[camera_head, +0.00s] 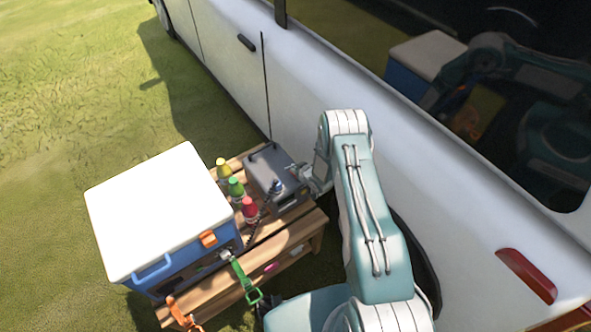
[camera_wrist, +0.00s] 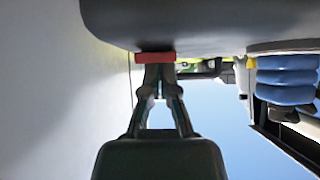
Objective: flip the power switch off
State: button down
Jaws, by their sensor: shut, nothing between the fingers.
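In the wrist view, the box's rounded grey underside or edge (camera_wrist: 210,22) fills the top of the picture. A small red bar, which looks like the switch (camera_wrist: 154,57), is on its edge. My gripper (camera_wrist: 159,68) is shut and empty, with its fingertips right at the red bar; I cannot tell whether they touch it. In the head view my gripper (camera_head: 314,180) is at the right side of the box, partly hidden by my arm.
A blue cooler with a white lid (camera_head: 160,205) stands left on the table (camera_head: 318,222). Bottles with yellow, green and red tops (camera_head: 236,187) stand between cooler and box. The white vehicle (camera_head: 225,70) is close behind. Straps hang at the table's front.

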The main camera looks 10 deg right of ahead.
jog(key=shift+s, duration=0.1)
jog(key=shift+s+d+f, duration=0.1)
jog(key=shift+s+d, duration=0.05)
jog(key=shift+s, duration=0.25)
jog(key=shift+s+d+f, duration=0.1)
jog(key=shift+s+d, duration=0.05)
jog(key=shift+s, duration=0.25)
jog(key=shift+s+d+r, duration=0.1)
jog(key=shift+s, duration=0.15)
jog(key=v, duration=1.1)
jog(key=shift+w+r, duration=0.15)
jog(key=shift+r, duration=0.25)
jog(key=shift+d, duration=0.1)
jog(key=w+r, duration=0.2)
jog(key=r, duration=0.1)
jog(key=shift+a+r, duration=0.15)
jog(key=shift+a, duration=0.25)
